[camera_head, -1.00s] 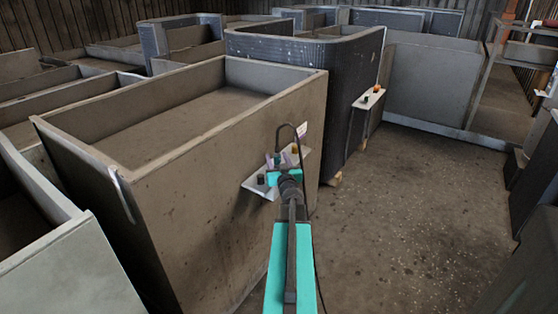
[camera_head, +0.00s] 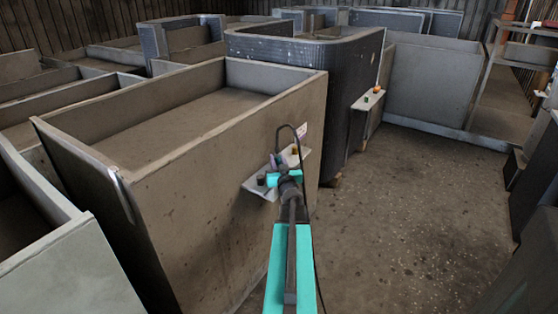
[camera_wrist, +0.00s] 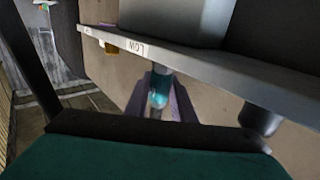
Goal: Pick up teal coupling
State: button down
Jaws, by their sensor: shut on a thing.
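The teal coupling (camera_wrist: 159,88) shows in the wrist view as a small shiny blue-teal cylinder between the two purple fingers of my gripper (camera_wrist: 160,105). My gripper is shut on it. The coupling is in front of the edge of a white shelf (camera_wrist: 225,75); I cannot tell whether it touches the shelf. In the head view my gripper (camera_head: 277,160) is over the small white shelf (camera_head: 258,187) on the side of the large bin, and my wrist hides the coupling there.
A dark round item (camera_head: 260,180) and an orange item (camera_head: 295,149) sit on the shelf. The dark one shows in the wrist view (camera_wrist: 262,118) under the shelf line. A second shelf (camera_head: 368,99) is on the dark bin behind. The floor at right (camera_head: 420,210) is clear.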

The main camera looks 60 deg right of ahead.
aim_at(278, 153)
jog(key=shift+r, duration=0.15)
jog(key=shift+r+p, duration=0.3)
jog(key=shift+r, duration=0.25)
notch_tip(278, 153, up, 2)
jog(key=shift+r+p, duration=0.1)
jog(key=shift+p, duration=0.4)
jog(key=s+a+p, duration=0.1)
jog(key=s+p, duration=0.1)
jog(key=s, duration=0.5)
jog(key=s+a+r+p, duration=0.1)
jog(key=s+p, duration=0.2)
jog(key=s, duration=0.5)
jog(key=shift+a+r+p, duration=0.15)
jog(key=shift+a+p, duration=0.15)
jog(key=shift+a, duration=0.1)
jog(key=shift+s, duration=0.2)
